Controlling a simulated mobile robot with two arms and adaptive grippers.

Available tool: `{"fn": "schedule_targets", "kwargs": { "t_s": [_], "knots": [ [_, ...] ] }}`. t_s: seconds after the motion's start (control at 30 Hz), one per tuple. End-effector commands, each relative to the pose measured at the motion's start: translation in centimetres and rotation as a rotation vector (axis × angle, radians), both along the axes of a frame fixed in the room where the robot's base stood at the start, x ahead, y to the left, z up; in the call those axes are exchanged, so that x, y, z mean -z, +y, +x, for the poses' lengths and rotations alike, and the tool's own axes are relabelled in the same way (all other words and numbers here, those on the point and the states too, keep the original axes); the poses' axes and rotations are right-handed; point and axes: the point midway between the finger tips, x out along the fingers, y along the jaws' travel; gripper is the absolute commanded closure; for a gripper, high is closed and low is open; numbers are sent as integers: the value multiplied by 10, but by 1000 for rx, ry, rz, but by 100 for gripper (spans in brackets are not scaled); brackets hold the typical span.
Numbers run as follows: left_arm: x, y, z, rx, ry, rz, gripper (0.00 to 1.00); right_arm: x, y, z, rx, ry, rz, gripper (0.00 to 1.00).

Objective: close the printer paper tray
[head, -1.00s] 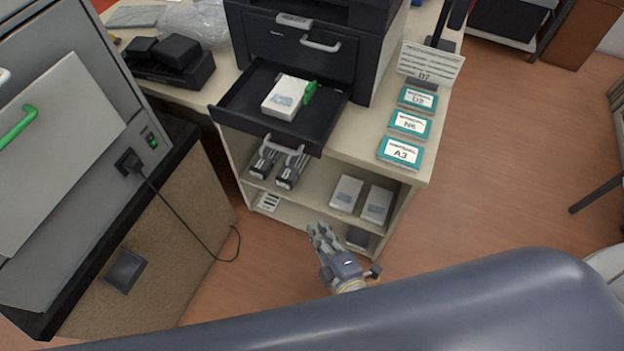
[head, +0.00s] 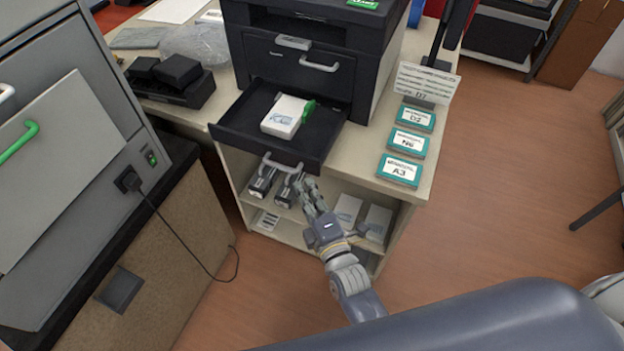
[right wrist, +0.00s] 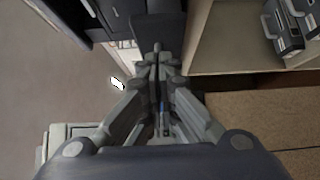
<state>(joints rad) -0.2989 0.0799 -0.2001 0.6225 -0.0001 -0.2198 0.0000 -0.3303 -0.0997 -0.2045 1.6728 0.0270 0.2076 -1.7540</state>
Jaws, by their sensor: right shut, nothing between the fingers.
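The printer (head: 300,60) stands on the counter in the head view. Its dark paper tray (head: 235,128) is pulled out toward me, with a grey handle (head: 281,165) on its front. A white paper pack (head: 284,117) with a green part (head: 308,108) at its side lies in the tray. My right gripper (head: 306,182) is shut and empty, with its fingertips just in front of the tray handle's right end. I cannot tell whether they touch. The right wrist view shows the fingers (right wrist: 157,62) together, pointing at a dark surface. My left gripper is not in view.
Shelves below the counter hold dark cartridges (head: 263,182) and white boxes (head: 378,222). Labelled teal boxes (head: 400,170) and a sign (head: 427,82) stand right of the printer. A grey machine (head: 70,120) stands at left.

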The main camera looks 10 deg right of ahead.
Motion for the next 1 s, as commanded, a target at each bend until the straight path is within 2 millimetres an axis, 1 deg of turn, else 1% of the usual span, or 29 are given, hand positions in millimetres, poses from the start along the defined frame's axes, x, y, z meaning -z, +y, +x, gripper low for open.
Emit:
{"fn": "schedule_targets", "kwargs": {
  "t_s": [0.03, 0.2, 0.67, 0.77, 0.9, 1.0],
  "knots": [
    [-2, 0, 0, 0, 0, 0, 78, -1, -7, 7, 0, -1, -6, 100],
    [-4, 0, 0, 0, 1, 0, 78, 0, -16, 19, 1, 0, -4, 100],
    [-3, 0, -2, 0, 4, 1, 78, 1, -20, 24, 1, 1, -3, 100],
    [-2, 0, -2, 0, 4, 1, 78, 1, -28, 36, -1, -1, -7, 100],
    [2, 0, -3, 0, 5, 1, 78, 1, -48, 65, -1, -3, -9, 100],
    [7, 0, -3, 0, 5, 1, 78, 2, -61, 82, -2, -2, -8, 100]
  ]
}}
